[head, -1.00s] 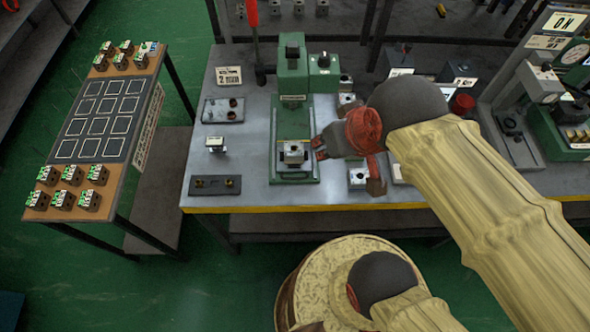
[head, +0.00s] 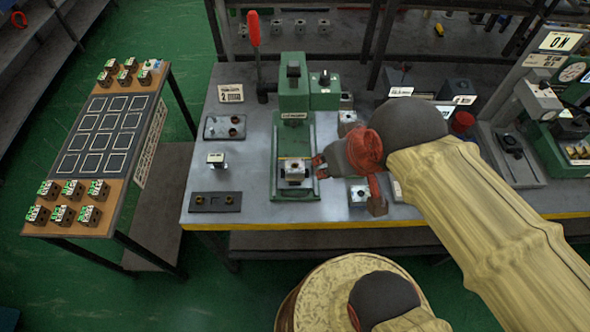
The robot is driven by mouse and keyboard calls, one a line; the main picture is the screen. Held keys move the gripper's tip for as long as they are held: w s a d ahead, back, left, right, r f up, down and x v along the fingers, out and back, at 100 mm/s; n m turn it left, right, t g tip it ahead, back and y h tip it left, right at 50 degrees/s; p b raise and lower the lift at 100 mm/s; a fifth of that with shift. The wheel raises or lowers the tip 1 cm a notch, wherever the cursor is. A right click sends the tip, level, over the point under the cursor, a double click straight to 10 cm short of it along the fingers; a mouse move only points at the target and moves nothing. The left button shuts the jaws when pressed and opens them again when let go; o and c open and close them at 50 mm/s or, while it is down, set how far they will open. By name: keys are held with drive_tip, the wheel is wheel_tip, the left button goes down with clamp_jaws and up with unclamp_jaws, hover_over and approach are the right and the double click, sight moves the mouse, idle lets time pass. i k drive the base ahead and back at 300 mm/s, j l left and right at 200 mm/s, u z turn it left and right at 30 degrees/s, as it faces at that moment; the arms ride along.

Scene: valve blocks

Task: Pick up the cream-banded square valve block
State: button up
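A silvery square valve block (head: 294,171) sits on the base of the green press (head: 293,100), with a thin yellowish strip at its back edge. My gripper (head: 319,167) is just right of the block on the press, low over the bench. Its fingers are small and partly hidden by my wrist, so I cannot tell their opening or whether they touch the block.
The grey bench (head: 255,208) has a yellow front edge. Left of the press are a small labelled block (head: 216,160), a dark plate (head: 214,202) and a grey plate (head: 224,127). A side table (head: 125,195) holds several tagged blocks and an empty marked grid.

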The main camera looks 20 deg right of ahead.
sight(290, 175)
drive_tip(key=z, duration=1.35)
drive_tip(key=k+j+z, duration=0.6)
drive_tip(key=k, duration=0.25)
drive_tip(key=k+j+z, duration=0.3)
drive_tip(key=k, duration=0.15)
